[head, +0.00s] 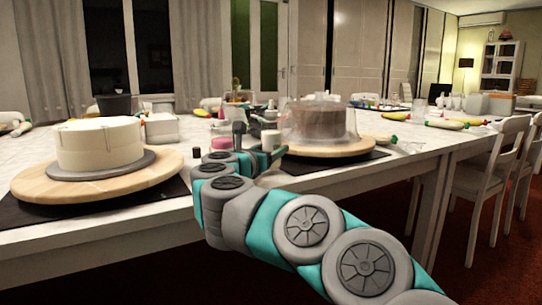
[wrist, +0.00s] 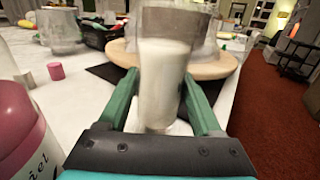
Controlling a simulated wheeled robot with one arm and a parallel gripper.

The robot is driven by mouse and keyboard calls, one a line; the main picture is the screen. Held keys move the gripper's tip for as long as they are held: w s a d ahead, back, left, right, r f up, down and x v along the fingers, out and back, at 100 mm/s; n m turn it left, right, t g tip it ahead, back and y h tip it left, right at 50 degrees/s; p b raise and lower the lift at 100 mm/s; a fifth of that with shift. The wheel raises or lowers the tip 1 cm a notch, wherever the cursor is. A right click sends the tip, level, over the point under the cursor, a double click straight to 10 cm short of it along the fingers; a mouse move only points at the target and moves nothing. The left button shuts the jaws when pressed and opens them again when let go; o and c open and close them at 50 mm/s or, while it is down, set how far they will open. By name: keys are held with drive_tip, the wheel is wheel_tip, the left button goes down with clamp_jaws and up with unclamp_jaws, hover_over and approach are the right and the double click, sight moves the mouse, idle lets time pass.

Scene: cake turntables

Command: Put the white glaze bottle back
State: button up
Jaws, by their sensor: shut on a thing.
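The white glaze bottle (wrist: 163,85) is a clear upright container, white in its lower part and clear above. In the wrist view it stands between the green fingers of my gripper (wrist: 163,108), which is shut on it. Its base is partly hidden by the gripper body. In the head view my gripper (head: 258,143) is over the table between the two turntables, and the bottle is hard to make out there. A pink bottle (wrist: 20,125) with lettering stands close by on the left in the wrist view.
A white cake (head: 100,143) sits on the left wooden turntable (head: 155,178). A dark cake (head: 320,122) under a clear cover sits on the right wooden turntable (head: 365,147). A small pink cylinder (wrist: 56,71) stands on the white table (wrist: 72,105). Clutter lies farther back.

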drive_tip(key=shift+f, duration=0.6)
drive_tip(key=shift+f, duration=0.15)
drive_tip(key=o, duration=0.7)
drive_tip(key=shift+r, duration=0.25)
drive_tip(key=v, duration=1.2)
drive_tip(key=shift+f, duration=0.15)
drive_tip(key=shift+s, duration=0.15)
